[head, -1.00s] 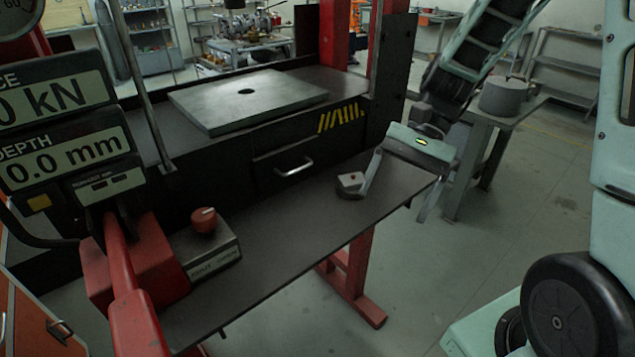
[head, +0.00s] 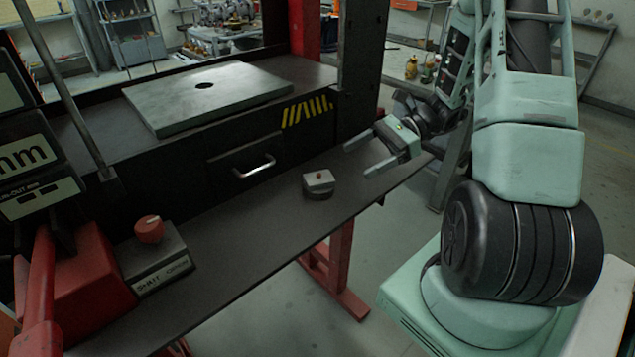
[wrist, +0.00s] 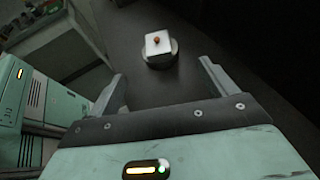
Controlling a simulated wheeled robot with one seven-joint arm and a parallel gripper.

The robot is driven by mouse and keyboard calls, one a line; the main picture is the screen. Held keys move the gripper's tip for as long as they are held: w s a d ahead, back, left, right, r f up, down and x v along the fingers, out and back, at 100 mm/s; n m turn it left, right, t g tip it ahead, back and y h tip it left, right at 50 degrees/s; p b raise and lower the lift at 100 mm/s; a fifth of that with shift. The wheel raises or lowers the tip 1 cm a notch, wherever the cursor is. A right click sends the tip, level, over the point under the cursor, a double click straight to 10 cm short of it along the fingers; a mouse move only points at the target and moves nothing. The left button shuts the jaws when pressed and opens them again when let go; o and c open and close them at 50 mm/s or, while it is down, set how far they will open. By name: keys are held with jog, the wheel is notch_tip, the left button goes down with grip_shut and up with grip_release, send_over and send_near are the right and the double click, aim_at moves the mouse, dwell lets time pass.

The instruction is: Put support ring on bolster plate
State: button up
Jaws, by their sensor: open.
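The bolster plate (head: 170,115) is a flat grey square plate with a dark central hole, lying on the press bed. A small piece with a pale square block (head: 318,178) and a red dot on top sits on a round dark base (head: 320,193) on the black shelf in front. I cannot tell whether that round base is the support ring. My gripper (head: 357,160) is open and empty, to the right of this piece and apart from it. In the wrist view the block (wrist: 158,42) is ahead, between and beyond the open fingers (wrist: 162,72).
A control box with a red knob (head: 149,229) stands at the shelf's left end, beside a red lever arm (head: 40,290). A drawer handle (head: 254,166) juts out below the press bed. The shelf between control box and block is clear. A red upright (head: 305,30) stands behind.

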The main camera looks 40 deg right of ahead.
aim_at(325, 176)
jog(key=p+x, duration=0.2)
jog(key=x, duration=0.8)
jog(key=shift+a+f+p, duration=0.1)
jog(key=shift+f+p, duration=0.2)
jog(key=c, duration=1.6)
jog(key=shift+r, duration=0.1)
grip_shut()
